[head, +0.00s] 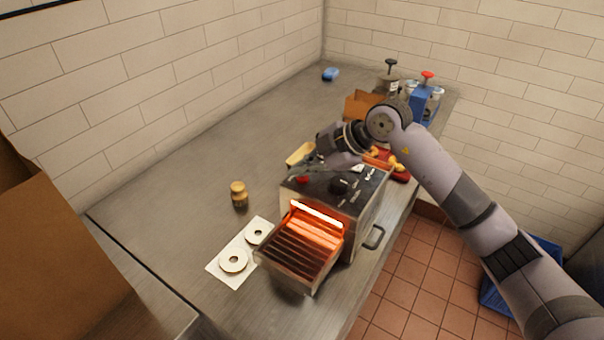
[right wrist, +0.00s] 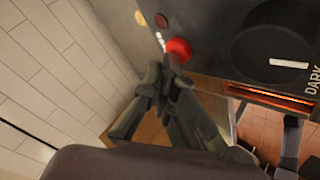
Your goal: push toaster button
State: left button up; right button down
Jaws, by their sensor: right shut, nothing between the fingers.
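The toaster (head: 365,205) is a metal box with a dark control panel and a glowing orange slot above a slatted rack. Its red button (right wrist: 179,50) shows in the right wrist view beside a large black dial (right wrist: 275,45). In the head view a small red spot on the panel is the red button (head: 302,180). My right gripper (right wrist: 166,70) is shut and empty, its fingertips right beside the red button; I cannot tell whether they touch it. In the head view my right gripper (head: 296,170) reaches over the panel, partly blurred. My left gripper is not in view.
A white board (head: 223,271) with two bagel-like rings lies left of the toaster. A small yellow-brown jar (head: 239,195) stands behind it. A cardboard box (head: 362,104) and a blue dispenser (head: 424,103) stand at the back. The left of the steel counter (head: 180,190) is clear.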

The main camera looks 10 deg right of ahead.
aim_at(302, 179)
jog(key=shift+r, duration=0.3)
notch_tip(302, 179, up, 6)
jog(key=p, duration=0.5)
jog(key=shift+p, duration=0.3)
jog(key=shift+f, duration=0.1)
jog(key=c, duration=2.4)
grip_release()
